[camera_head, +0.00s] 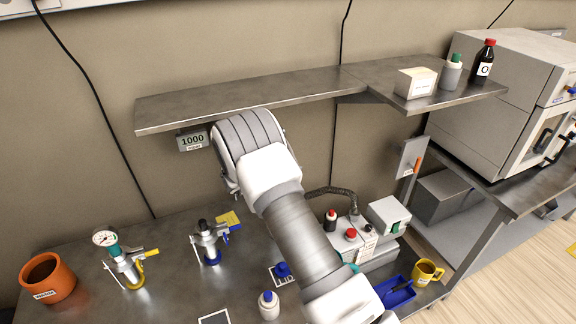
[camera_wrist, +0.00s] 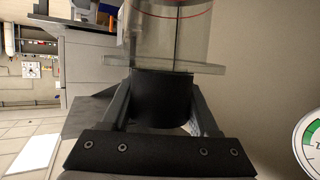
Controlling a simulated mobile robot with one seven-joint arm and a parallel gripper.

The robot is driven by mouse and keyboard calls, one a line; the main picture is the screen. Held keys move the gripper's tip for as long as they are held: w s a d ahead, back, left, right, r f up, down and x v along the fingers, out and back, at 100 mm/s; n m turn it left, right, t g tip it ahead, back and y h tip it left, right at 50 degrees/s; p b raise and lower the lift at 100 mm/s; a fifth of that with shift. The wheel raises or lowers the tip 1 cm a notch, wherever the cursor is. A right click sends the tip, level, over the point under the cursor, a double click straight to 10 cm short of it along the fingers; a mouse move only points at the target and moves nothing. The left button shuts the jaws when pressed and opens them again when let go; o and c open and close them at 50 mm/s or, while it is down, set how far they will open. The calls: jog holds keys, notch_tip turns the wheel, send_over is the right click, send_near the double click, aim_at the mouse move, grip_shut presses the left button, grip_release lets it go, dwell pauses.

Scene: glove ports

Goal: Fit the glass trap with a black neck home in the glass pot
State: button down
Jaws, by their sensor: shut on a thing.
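In the wrist view my gripper (camera_wrist: 162,112) is shut on the black neck of the glass trap (camera_wrist: 160,98). The trap's clear glass body (camera_wrist: 165,35), with a flat flange and a red line around it, extends up out of the top of the picture. In the head view my arm's wrist is below the shelf's front edge and hides the gripper and the trap. I cannot make out the glass pot in either view; it may be behind my arm.
A steel shelf (camera_head: 240,98) runs along the wall above my wrist. A grey display reading 1000 (camera_head: 192,140) hangs under it. On the bench (camera_head: 185,285) stand an orange pot (camera_head: 47,279), a gauge fitting (camera_head: 124,262) and a black-knobbed fitting (camera_head: 207,243). A dial (camera_wrist: 310,145) edges the wrist view.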

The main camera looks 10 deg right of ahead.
notch_tip(320, 180, down, 7)
jog(key=b, duration=0.4)
jog(key=shift+b, duration=0.4)
dwell(1.8)
jog(key=shift+c, duration=0.3)
grip_release()
jog(key=shift+f, duration=0.1)
jog(key=v, duration=1.7)
jog(key=shift+s+b, duration=0.2)
jog(key=shift+b, duration=0.15)
jog(key=shift+a, duration=0.1)
